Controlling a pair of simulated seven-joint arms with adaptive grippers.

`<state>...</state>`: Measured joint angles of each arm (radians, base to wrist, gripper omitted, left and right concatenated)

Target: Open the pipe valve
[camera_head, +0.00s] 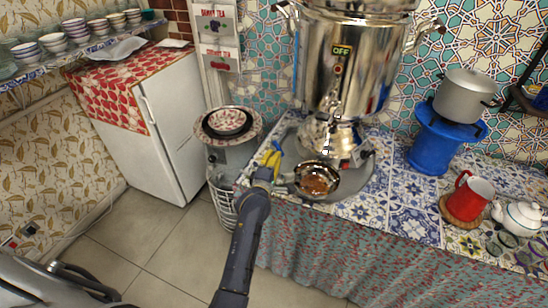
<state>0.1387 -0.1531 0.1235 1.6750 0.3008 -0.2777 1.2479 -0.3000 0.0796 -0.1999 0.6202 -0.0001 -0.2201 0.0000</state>
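The steel samovar (337,62) stands on the tiled counter at the back, with a small OFF label (341,51) on its body. A spigot sits low on its front. My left gripper (268,163) is at the counter's left front corner, left of the samovar's base. Small yellow parts (271,155) show at its tip; I cannot tell whether they are fingers or a valve handle. Its finger opening is too small to make out. No pipe valve can be clearly told apart. My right gripper is not in view.
A blue burner (433,146) with a pot (464,95), a red mug (471,198) and a white teapot (519,217) stand at right.

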